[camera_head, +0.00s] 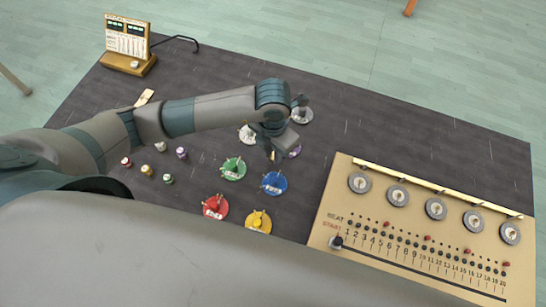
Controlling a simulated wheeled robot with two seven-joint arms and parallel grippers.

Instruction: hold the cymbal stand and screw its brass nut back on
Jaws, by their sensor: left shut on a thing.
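My left gripper (273,153) points down at the middle of the table, among several coloured round bases with small upright parts. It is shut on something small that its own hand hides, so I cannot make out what. The purple base (295,152) is partly covered by the hand. The blue base (274,184) is just in front, the green one (232,170) to the left, and the white one (246,135) behind left. A grey base (302,115) is behind right. I cannot tell which piece is the cymbal stand or the brass nut. My right gripper is out of view.
Red (214,207) and yellow (258,222) bases stand nearer me. Several small coloured knobs (146,170) lie at the left. A tan beat board (400,240) with metal discs fills the right. A sign (127,38) on a wooden box stands far left. The table's far middle is clear.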

